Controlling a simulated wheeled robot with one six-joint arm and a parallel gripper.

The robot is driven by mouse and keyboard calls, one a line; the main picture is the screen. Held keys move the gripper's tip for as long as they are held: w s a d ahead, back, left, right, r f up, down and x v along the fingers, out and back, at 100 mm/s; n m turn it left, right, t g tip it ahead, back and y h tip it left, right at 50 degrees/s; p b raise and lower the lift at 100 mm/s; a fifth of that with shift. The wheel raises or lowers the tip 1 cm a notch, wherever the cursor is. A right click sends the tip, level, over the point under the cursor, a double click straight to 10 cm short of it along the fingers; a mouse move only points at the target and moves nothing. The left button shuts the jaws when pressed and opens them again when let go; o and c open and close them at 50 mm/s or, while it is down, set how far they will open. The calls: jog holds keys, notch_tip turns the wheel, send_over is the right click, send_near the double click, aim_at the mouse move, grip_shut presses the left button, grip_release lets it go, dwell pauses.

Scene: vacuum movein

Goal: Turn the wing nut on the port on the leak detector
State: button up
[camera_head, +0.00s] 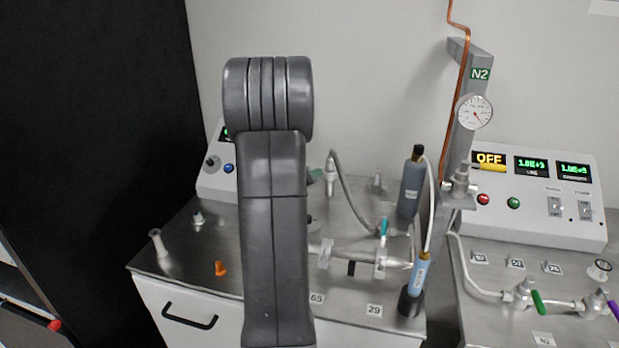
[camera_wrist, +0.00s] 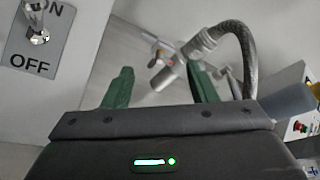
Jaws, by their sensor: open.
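My gripper (camera_wrist: 159,68) is open in the wrist view, with its two green fingers apart and nothing held between them. A metal fitting with a clamp-like part (camera_wrist: 162,76) shows beyond and between the fingertips; I cannot tell for certain whether this is the wing nut. A grey braided hose (camera_wrist: 246,55) curves from a metal connector (camera_wrist: 200,42) there. A light panel with an ON/OFF toggle switch (camera_wrist: 38,34) fills the upper left.
A metal pipe with clamps (camera_head: 350,251) lies on the left steel bench (camera_head: 180,255). A grey bottle (camera_head: 411,188), N2 post (camera_head: 462,130) and right console (camera_head: 530,215) stand to the right.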

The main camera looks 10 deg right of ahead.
jog(key=shift+x, duration=0.75)
jog(key=c, duration=1)
